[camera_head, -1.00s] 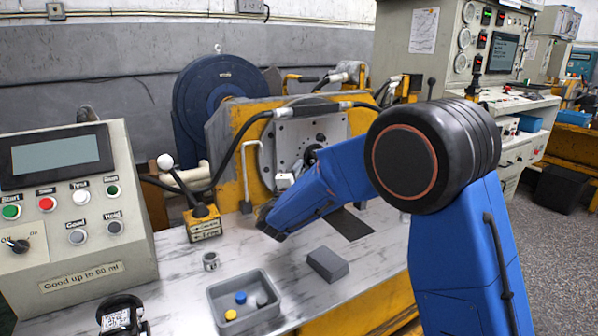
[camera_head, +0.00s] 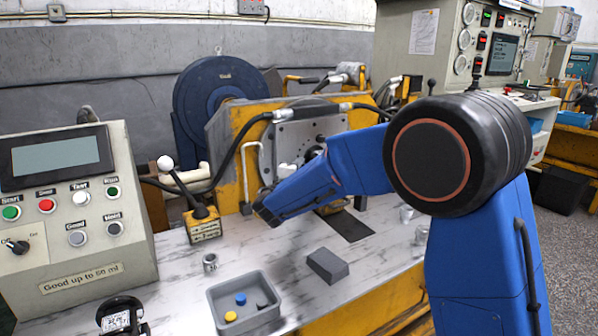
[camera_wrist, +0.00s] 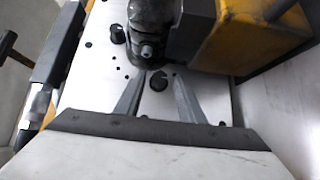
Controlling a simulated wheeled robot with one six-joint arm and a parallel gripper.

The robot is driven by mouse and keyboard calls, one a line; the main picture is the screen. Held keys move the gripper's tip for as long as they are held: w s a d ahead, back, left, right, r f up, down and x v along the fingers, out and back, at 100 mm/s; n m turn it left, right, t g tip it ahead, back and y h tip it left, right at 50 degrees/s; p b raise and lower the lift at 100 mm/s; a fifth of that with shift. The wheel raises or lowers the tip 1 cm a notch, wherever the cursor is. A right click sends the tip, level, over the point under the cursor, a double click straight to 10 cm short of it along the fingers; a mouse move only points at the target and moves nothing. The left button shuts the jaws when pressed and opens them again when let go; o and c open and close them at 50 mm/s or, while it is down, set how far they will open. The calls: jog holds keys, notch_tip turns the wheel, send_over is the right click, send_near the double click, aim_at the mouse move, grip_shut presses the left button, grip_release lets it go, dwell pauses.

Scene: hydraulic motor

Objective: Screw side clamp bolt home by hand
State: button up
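My gripper (camera_wrist: 159,80) shows in the wrist view with its two grey fingers apart and nothing held between them. They point at the pale plate (camera_wrist: 98,75), which has several dark holes. A dark metal fitting (camera_wrist: 148,18) stands just beyond the fingertips, with a small round bolt-like end (camera_wrist: 147,50) facing me. I cannot tell whether this is the side clamp bolt or how deep it sits.
A yellow block (camera_wrist: 260,30) lies close right of the fitting. On the bench are a grey tray (camera_head: 215,310) with small coloured parts, a grey block (camera_head: 327,266), a metal cylinder (camera_head: 210,262) and a dark mat (camera_head: 352,228). A control box (camera_head: 75,250) stands left; hoses (camera_head: 225,165) cross the frame.

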jog(key=s+a, duration=0.3)
jog(key=s, duration=1.4)
jog(key=shift+a+r, duration=0.15)
jog(key=s+d+m+g+h, duration=0.3)
jog(key=d+g, duration=0.1)
jog(key=d, duration=1)
jog(key=s+d+m+g+h, duration=0.2)
jog(key=s+d+m+g, duration=0.15)
jog(key=d, duration=1.05)
jog(key=s+d+f+m+g+y, duration=0.2)
jog(key=s+d+f+m+g, duration=0.1)
jog(key=s+d, duration=0.5)
jog(key=s+d+f+m+g+y, duration=0.1)
jog(key=s+d+f+m+g, duration=0.2)
jog(key=s+d, duration=0.5)
jog(key=s+a+f+m+y, duration=0.1)
jog(key=s+a+y, duration=0.1)
jog(key=s, duration=0.4)
jog(key=s+a+f+m+y, duration=0.1)
jog(key=s+a+m+y, duration=0.1)
jog(key=s, duration=0.5)
jog(key=shift+a+f+t+y, duration=0.3)
jog(key=shift+f+t+y, duration=0.15)
jog(key=shift+y, duration=0.25)
